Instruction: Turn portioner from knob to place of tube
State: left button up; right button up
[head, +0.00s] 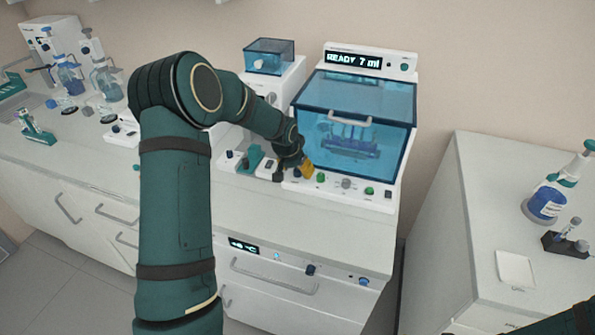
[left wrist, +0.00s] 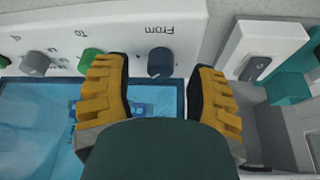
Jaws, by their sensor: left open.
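The portioner (head: 408,66) is a white machine with a blue transparent lid and a display reading "READY 7 ml". In the left wrist view, its dark blue knob (left wrist: 160,62) sits under the upside-down label "From". A green knob (left wrist: 90,61) is near the label "To", and a grey knob (left wrist: 35,63) is further left. My left gripper (head: 292,168) is at the left end of the front panel. In the left wrist view its yellow fingers (left wrist: 160,80) are open on both sides of the From knob, with visible gaps. The tube rack (head: 350,146) shows blurred through the lid.
A smaller machine with a blue lid (head: 269,55) stands left of the portioner. Bottles (head: 68,75) and a green rack (head: 37,128) stand on the left counter (head: 90,165).

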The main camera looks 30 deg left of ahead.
pick_arm(q)
jog(key=shift+x, duration=0.75)
